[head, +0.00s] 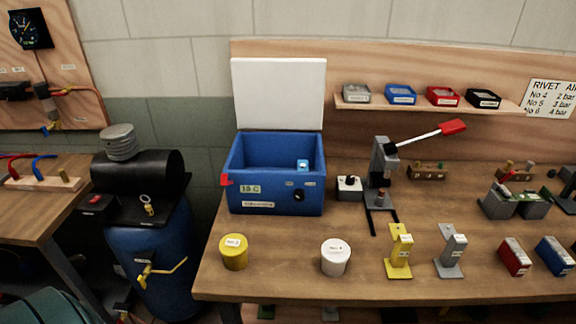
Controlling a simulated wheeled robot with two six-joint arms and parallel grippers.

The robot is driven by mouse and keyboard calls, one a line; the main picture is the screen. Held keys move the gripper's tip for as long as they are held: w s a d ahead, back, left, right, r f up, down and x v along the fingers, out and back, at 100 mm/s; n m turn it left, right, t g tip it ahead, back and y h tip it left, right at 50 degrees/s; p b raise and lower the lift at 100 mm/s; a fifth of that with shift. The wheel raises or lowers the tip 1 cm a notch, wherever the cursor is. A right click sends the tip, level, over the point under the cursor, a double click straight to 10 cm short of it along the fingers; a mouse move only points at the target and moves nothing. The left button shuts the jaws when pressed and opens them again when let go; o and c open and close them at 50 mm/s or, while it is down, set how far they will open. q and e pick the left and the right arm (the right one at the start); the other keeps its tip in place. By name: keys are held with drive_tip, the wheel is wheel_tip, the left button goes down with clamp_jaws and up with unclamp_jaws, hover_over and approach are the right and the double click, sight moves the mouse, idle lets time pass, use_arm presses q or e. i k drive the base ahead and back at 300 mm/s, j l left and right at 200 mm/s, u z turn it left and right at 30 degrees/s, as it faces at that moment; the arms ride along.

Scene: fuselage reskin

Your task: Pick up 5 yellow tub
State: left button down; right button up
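A yellow tub (234,254) with a white label on its lid stands upright near the front left corner of the wooden workbench (290,285). The label's number is too small to read surely. A white tub (335,260) of similar shape, also labelled, stands to its right with a clear gap between them. Neither of my grippers is in view.
An open blue box (275,200) with a raised white lid stands behind the tubs. A yellow stand (399,252) and a grey stand (452,252) are to the right. A lever press (381,165) stands farther back. A blue tank (152,260) is left of the bench.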

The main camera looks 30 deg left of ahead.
sight(233, 247)
drive_tip(key=u, duration=1.4)
drive_tip(key=l+u, duration=0.1)
drive_tip(key=l, duration=0.45)
